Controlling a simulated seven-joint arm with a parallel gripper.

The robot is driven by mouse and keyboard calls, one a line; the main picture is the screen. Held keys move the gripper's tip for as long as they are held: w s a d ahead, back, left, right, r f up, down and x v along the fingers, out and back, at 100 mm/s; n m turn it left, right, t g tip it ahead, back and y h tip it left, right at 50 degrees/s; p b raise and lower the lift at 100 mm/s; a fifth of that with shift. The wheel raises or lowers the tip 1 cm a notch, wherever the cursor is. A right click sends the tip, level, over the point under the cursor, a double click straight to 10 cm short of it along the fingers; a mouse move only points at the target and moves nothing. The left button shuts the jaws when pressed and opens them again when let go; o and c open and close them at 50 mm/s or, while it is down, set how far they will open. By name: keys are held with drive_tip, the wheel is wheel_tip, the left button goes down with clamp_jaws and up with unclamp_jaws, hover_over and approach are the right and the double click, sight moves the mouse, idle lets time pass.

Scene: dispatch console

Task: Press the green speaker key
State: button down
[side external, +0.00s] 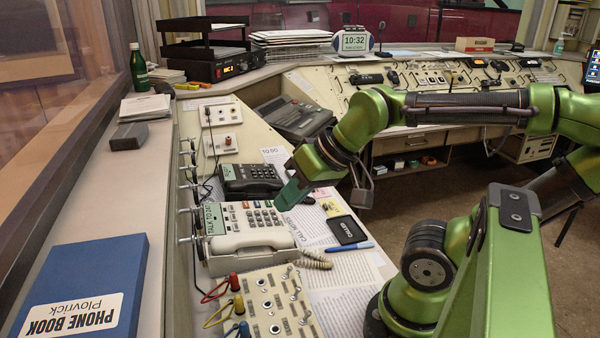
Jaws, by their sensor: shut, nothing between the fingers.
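A cream desk telephone (245,238) stands on the console at the centre left, with its handset lying along its near side. It has a greenish display (213,218) and rows of small keys (250,217). I cannot make out a green speaker key among them; the keys are small and those on the right are close to my gripper. My gripper (280,205) is teal and points down and left, with its tips at the right edge of the keypad. It is shut and empty. I cannot tell whether it touches the phone.
A black telephone (250,180) stands just behind the cream one. A panel with coloured plugs (270,306) lies in front. A coiled cord (313,259), a black wallet-like item (347,231) and a blue pen (350,247) lie to the right. A blue phone book (85,275) is at left.

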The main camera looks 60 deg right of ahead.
idle(0.9)
drive_tip(key=w+d+f+m+t, duration=0.1)
drive_tip(key=w+d+f+m, duration=0.4)
drive_tip(key=w+d+m, duration=0.4)
drive_tip(key=w+d+f+m+t+h, duration=0.1)
drive_tip(key=w+d+f+m+t, duration=0.1)
drive_tip(key=w+d+f+m, duration=0.3)
drive_tip(key=w+d+m, duration=0.4)
drive_tip(key=d+m, duration=0.6)
drive_tip(key=d, duration=0.2)
drive_tip(key=shift+w+f+h, duration=0.2)
drive_tip(key=shift+w+h, duration=0.05)
drive_tip(key=shift+h, duration=0.05)
drive_tip(key=shift+d, duration=0.1)
hover_over(273, 206)
drive_tip(key=shift+d+f, duration=0.15)
drive_tip(key=shift+f, duration=4.2)
drive_tip(key=shift+f, duration=0.15)
